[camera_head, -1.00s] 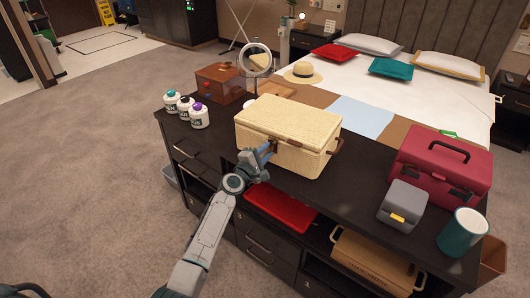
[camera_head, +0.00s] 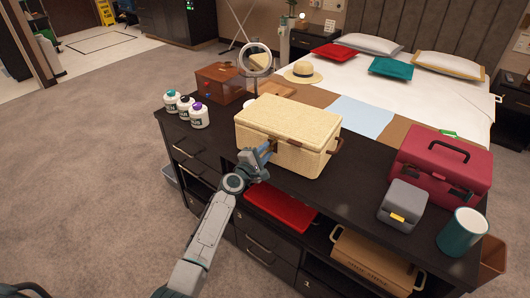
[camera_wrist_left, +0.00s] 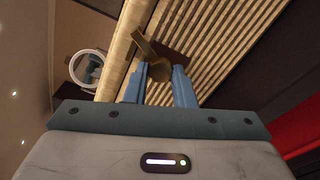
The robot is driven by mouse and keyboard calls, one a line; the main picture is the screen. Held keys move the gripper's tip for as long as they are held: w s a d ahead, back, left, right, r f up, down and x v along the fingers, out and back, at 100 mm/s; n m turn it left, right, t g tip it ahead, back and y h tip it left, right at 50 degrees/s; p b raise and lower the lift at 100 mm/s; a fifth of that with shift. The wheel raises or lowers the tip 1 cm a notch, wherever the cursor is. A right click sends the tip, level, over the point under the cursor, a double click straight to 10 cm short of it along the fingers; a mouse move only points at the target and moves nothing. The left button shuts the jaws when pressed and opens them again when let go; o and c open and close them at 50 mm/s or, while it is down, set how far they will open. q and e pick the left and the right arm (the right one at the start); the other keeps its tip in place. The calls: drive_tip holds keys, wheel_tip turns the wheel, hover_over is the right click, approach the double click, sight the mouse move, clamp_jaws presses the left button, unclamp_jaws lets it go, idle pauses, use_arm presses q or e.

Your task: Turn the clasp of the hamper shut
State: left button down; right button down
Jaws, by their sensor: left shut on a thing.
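The hamper (camera_head: 290,118) is a cream woven box with a closed lid. It stands on the dark cabinet in the middle of the head view. Its front faces my left arm. My left gripper (camera_head: 267,150) is at the hamper's front, just below the lid edge. In the left wrist view, the blue fingers (camera_wrist_left: 160,82) are closed around the brass clasp (camera_wrist_left: 160,69). The clasp's flat bar (camera_wrist_left: 144,46) sits tilted across a brown patch, close to the lid seam. The fingers partly hide the clasp. My right gripper is not in view.
A grey box (camera_head: 403,206), a red case (camera_head: 445,160) and a teal mug (camera_head: 462,232) stand right of the hamper. A wooden box (camera_head: 220,83), a round mirror (camera_head: 256,60) and several white bottles (camera_head: 199,117) stand to its left. The floor at left is clear.

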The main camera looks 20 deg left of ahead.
use_arm(q)
drive_tip(key=c, duration=1.3)
unclamp_jaws()
drive_tip(key=shift+o, duration=0.5)
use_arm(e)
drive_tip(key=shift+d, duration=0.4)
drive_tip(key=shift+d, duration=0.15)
use_arm(q)
drive_tip(key=v, duration=1)
drive_tip(key=shift+s+p, duration=0.35)
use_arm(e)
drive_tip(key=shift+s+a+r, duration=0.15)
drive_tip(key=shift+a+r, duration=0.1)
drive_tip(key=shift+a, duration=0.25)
